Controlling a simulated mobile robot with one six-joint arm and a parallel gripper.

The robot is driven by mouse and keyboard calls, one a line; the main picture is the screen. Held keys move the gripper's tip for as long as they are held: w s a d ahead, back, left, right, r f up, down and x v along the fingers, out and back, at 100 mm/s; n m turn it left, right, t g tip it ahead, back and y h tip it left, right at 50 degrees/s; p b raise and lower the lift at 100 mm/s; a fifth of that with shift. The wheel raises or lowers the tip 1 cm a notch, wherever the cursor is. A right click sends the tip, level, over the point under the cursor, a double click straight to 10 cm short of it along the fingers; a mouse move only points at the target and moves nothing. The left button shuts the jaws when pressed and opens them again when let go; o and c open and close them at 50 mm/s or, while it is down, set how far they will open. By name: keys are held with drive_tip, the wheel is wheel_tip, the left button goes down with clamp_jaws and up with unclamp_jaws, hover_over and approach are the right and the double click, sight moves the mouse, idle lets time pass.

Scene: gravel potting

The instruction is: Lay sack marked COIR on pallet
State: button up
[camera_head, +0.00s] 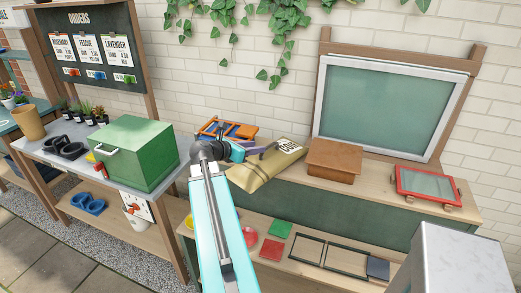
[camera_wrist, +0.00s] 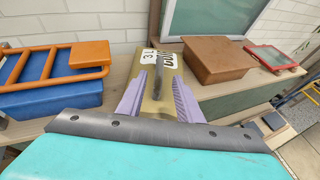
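An olive sack (camera_head: 262,170) lies on the wooden bench top, its white label reading roughly COIR at the far end. The wrist view shows the sack (camera_wrist: 188,90) straight ahead, with a dark strip along its top. My gripper (camera_head: 255,151) is over the sack's near left part. Its two purple fingers (camera_wrist: 159,78) stand apart, with the dark strip between them and a gap on each side. Whether they touch the sack's cloth cannot be told. An orange slatted frame (camera_head: 230,128) on a blue base lies left of the sack; I cannot tell whether this is the pallet.
A brown wooden box (camera_head: 334,160) stands right of the sack, before a green framed board (camera_head: 385,105). A red-framed tray (camera_head: 428,186) is farther right. A green box (camera_head: 135,152) stands on the left table. The lower shelf holds coloured plates and dark frames (camera_head: 340,256).

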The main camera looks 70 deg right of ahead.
drive_tip(key=shift+v, duration=1.15)
